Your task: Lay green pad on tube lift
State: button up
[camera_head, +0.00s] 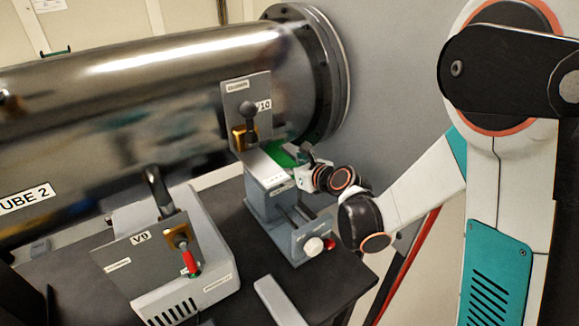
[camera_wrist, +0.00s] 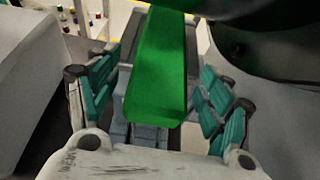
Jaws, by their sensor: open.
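The green pad (camera_head: 281,154) shows as a green strip at the top of the grey tube lift (camera_head: 266,207), under the tube's flanged end. In the wrist view the green pad (camera_wrist: 158,75) is a long bar running away between my fingers, over the grey tube lift (camera_wrist: 147,134). My gripper (camera_head: 303,157) is at the right side of the lift's top. In the wrist view my gripper (camera_wrist: 156,95) is open, its teal-padded fingers on either side of the pad with gaps visible. The pad's far end is hidden under a dark shape.
The large metal tube (camera_head: 150,100) lies across the left and ends in a dark flange (camera_head: 318,75). The V10 plate (camera_head: 247,100) with a black handle hangs above the lift. The V9 box (camera_head: 180,265) stands front left on the dark table (camera_head: 254,258). A grey wall is behind.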

jog(key=shift+s+d, duration=0.1)
jog(key=s+f+v, duration=0.1)
jog(key=f+v, duration=0.1)
jog(key=v, duration=1.7)
jog(key=shift+d+f, duration=0.3)
jog(key=shift+d, duration=0.05)
dwell(0.4)
jog(key=shift+s, duration=0.1)
jog(key=s+d+r+n+g+h, duration=0.2)
jog(key=s+n, duration=0.5)
jog(key=n, duration=0.7)
jog(key=s+d+r+n+g+h, duration=0.2)
jog(key=s+d+n+h, duration=0.3)
jog(key=n, duration=1)
jog(key=s+d, duration=0.1)
jog(key=s, duration=0.2)
jog(key=shift+d+h, duration=0.3)
jog(key=shift+d, duration=0.05)
